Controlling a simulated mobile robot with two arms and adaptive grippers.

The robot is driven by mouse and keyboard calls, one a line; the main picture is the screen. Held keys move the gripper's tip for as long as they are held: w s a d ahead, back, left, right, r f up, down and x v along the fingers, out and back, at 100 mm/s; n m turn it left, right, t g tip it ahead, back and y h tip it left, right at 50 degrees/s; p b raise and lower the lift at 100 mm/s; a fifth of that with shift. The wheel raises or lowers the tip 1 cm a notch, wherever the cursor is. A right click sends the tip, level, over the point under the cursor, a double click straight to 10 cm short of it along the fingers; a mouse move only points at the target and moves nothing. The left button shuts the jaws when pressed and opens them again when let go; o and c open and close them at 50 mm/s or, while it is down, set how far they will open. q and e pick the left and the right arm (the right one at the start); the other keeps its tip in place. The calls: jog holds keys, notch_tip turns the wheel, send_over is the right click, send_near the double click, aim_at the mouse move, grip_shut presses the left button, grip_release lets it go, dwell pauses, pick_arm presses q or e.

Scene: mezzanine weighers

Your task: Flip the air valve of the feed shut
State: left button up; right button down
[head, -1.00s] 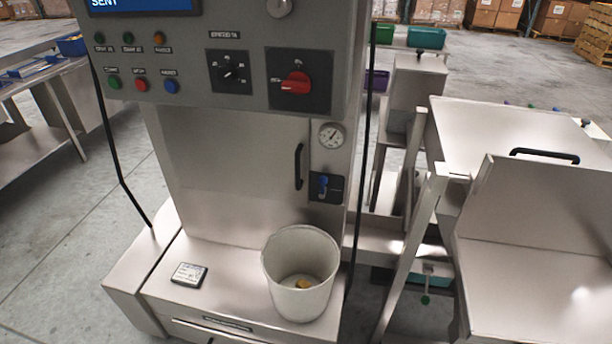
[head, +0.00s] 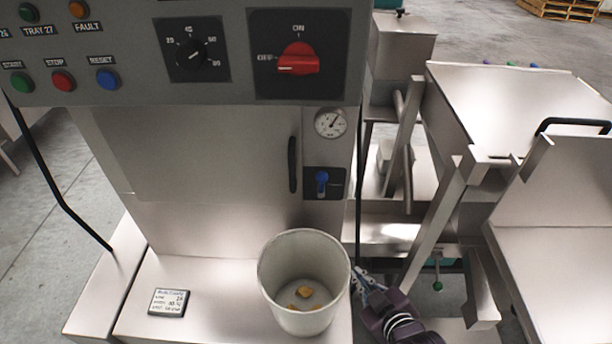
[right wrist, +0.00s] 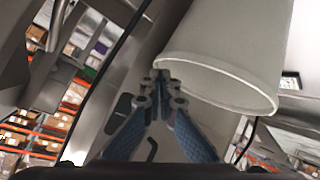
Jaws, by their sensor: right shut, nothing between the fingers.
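The lever stands roughly upright. My right gripper (head: 362,277) is shut and empty at the lower right of the head view, just right of the white bucket (head: 266,265) and well below the valve. In the right wrist view its fingers (right wrist: 160,95) meet at the tips, close beside the bucket (right wrist: 225,50); I cannot tell whether they touch it. The valve is not clear in the wrist view. My left gripper is not in view.
The bucket, with a few yellowish pieces in it, stands on the machine's ledge (head: 225,300) below the valve. A small label card (head: 168,302) lies to its left. A dark door handle (head: 293,164) is left of the valve. Steel frames (head: 440,215) stand to the right.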

jog(key=w+a+r+n+t+y, duration=0.3)
jog(key=w+a+r+n+t, duration=0.1)
jog(key=w+a+r, duration=0.15)
jog(key=n+t+y, duration=0.2)
jog(key=n+t, duration=0.1)
send_near(321, 183)
jog(key=s, duration=0.1)
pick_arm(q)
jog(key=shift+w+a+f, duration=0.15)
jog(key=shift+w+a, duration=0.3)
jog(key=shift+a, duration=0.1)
pick_arm(e)
jog(key=shift+s+a+r+n+t+y, duration=0.1)
jog(key=shift+a+r+n+t+y, duration=0.1)
jog(key=shift+a+n+t+y, duration=0.3)
jog(key=shift+a, duration=0.1)
